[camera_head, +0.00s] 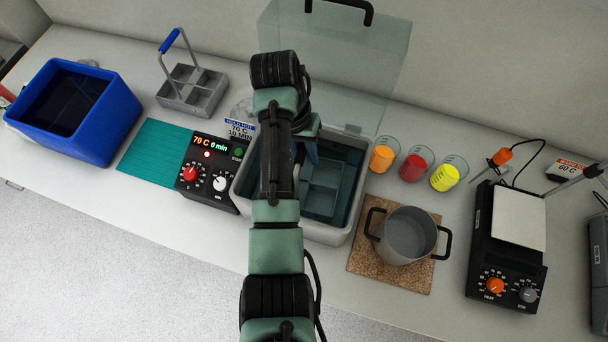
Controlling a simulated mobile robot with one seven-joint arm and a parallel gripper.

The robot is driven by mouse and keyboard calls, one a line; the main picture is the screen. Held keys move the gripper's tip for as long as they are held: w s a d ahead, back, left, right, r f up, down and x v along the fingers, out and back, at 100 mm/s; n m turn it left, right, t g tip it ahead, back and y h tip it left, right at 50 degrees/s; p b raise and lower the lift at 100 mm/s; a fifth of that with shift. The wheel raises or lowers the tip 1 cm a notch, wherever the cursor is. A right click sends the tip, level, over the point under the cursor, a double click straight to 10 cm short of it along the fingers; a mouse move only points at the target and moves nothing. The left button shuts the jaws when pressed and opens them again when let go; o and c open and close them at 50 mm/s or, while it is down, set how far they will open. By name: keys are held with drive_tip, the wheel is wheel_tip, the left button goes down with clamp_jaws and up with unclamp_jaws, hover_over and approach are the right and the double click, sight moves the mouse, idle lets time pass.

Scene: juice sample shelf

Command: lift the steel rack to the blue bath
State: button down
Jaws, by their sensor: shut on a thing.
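A grey compartment rack (322,192), which I take for the steel rack, sits low inside the grey heated bath (340,238). My gripper (311,150) is over this rack, shut on what looks like its handle. My arm hides most of the jaws and the handle, so the exact hold is not clear. The blue bath (110,135) stands at the far left of the bench, with dark liquid inside. A second grey rack (203,98) with a blue-gripped handle stands on the bench right of the blue bath.
A control box (212,170) and a teal ribbed mat (157,150) lie between the baths. A clear lid (365,60) stands up behind the heated bath. Right are three juice beakers (414,165), a pot (405,235) on a cork mat and a hot plate (518,215).

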drive_tip(key=shift+w+r, duration=0.1)
drive_tip(key=shift+r, duration=0.05)
drive_tip(key=shift+r, duration=0.5)
wheel_tip(320, 180, up, 12)
drive_tip(key=p, duration=0.8)
drive_tip(key=shift+a+r, duration=0.15)
drive_tip(key=shift+r, duration=2.25)
